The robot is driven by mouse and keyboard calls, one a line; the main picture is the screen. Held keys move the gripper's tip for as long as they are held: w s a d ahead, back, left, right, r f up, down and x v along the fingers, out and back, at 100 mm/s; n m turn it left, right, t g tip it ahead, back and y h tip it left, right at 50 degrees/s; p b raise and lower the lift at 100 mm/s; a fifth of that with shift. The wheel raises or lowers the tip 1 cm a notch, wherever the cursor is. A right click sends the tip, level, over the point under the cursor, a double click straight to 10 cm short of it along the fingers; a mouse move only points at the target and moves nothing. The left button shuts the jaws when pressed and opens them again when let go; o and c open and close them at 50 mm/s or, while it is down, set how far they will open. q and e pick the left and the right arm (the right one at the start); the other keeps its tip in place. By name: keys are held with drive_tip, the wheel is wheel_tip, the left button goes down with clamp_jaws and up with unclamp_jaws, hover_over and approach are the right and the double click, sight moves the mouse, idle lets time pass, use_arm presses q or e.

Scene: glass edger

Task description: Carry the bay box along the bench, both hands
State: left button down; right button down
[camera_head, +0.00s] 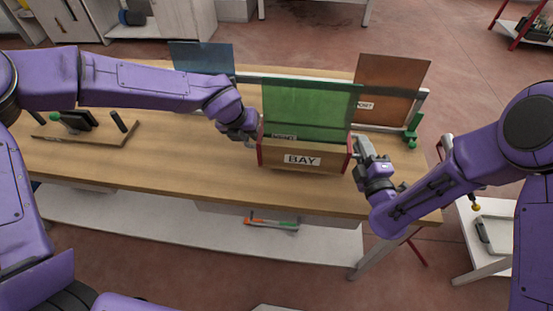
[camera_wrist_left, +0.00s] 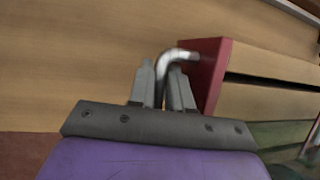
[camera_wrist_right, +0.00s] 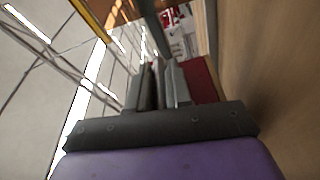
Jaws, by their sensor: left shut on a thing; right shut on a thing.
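The bay box (camera_head: 325,160) is a wooden box with red end pieces and a white BAY label on its front, at the bench's middle right. My left gripper (camera_head: 256,138) is at its left end; in the left wrist view the fingers (camera_wrist_left: 165,90) are shut on a bent metal handle (camera_wrist_left: 178,56) beside the red end (camera_wrist_left: 212,70). My right gripper (camera_head: 360,152) is at the right red end. In the right wrist view its fingers (camera_wrist_right: 160,85) are closed together beside the red end (camera_wrist_right: 202,80); the handle there is hidden. Whether the box touches the bench (camera_head: 190,170) is unclear.
A green glass sheet (camera_head: 310,108) stands at the box, a blue sheet (camera_head: 200,58) behind left, and a brown sheet (camera_head: 390,88) behind right in a rack. A wooden board with black parts (camera_head: 95,132) lies on the left. The bench front between is clear.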

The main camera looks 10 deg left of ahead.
use_arm(q)
drive_tip(key=shift+d, duration=0.15)
use_arm(e)
drive_tip(key=shift+d, duration=0.1)
